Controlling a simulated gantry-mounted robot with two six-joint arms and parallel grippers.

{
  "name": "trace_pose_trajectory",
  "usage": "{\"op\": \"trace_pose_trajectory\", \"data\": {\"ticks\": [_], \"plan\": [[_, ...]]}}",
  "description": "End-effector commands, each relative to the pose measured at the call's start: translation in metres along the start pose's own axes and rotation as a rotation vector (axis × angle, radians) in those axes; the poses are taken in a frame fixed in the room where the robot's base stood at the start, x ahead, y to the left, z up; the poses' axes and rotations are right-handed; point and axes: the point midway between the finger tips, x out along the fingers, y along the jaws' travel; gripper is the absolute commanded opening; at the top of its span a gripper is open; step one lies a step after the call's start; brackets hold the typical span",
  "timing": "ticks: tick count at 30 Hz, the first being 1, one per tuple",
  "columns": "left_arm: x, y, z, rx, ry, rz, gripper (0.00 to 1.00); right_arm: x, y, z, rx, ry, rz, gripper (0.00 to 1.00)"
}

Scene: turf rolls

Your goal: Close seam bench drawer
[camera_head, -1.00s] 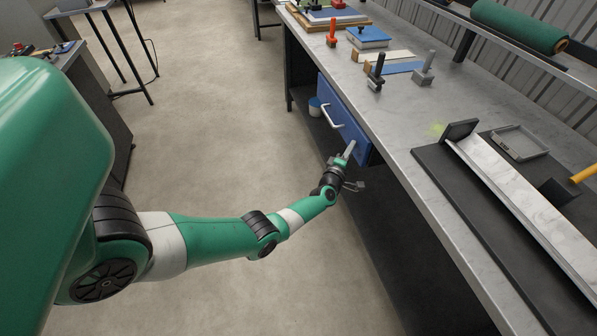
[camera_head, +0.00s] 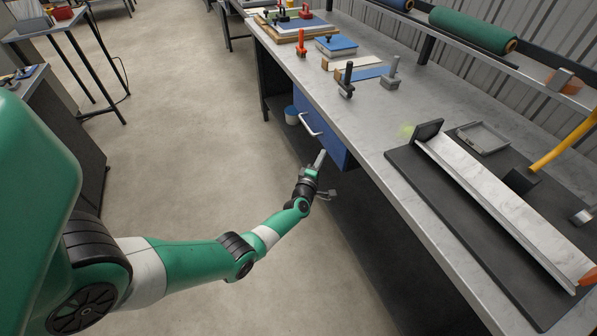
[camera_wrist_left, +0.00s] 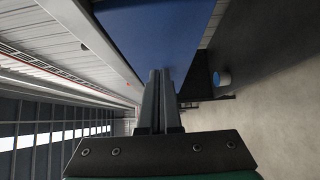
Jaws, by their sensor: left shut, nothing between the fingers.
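The blue seam bench drawer (camera_head: 334,143) sits under the near edge of the grey bench top in the head view. Its pale bar handle (camera_head: 311,124) is on the front. The front looks close to the bench edge; I cannot tell how large any gap is. In the left wrist view the shut fingers (camera_wrist_left: 160,75) point at the blue panel (camera_wrist_left: 155,35); contact is unclear. My right gripper is not in view.
The bench top (camera_head: 375,125) carries a dark board with a long pale bar (camera_head: 500,195), grey stamp-like tools (camera_head: 391,75) and a blue block (camera_head: 336,46). A small blue-and-white tub (camera_head: 291,114) stands under the bench.

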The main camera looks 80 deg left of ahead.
Motion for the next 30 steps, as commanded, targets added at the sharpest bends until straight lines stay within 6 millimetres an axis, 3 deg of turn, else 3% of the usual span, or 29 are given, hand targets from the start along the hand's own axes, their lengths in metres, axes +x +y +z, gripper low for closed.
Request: {"op": "trace_pose_trajectory", "data": {"ticks": [1, 6, 12, 27, 30], "plan": [[-0.015, 0.007, 0.000, 0.002, -0.003, -0.005, 0.00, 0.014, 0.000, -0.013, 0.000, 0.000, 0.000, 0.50], [-0.061, 0.006, 0.000, 0.002, -0.001, -0.003, 0.00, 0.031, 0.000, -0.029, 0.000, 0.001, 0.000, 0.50], [-0.094, 0.002, 0.000, 0.002, 0.000, -0.001, 0.00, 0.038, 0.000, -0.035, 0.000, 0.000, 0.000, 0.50], [-0.100, 0.000, 0.000, 0.001, 0.000, 0.000, 0.00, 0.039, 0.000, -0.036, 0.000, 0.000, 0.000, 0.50], [-0.100, 0.010, 0.015, -0.003, -0.028, 0.009, 0.00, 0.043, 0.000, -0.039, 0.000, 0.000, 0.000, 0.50]]}}
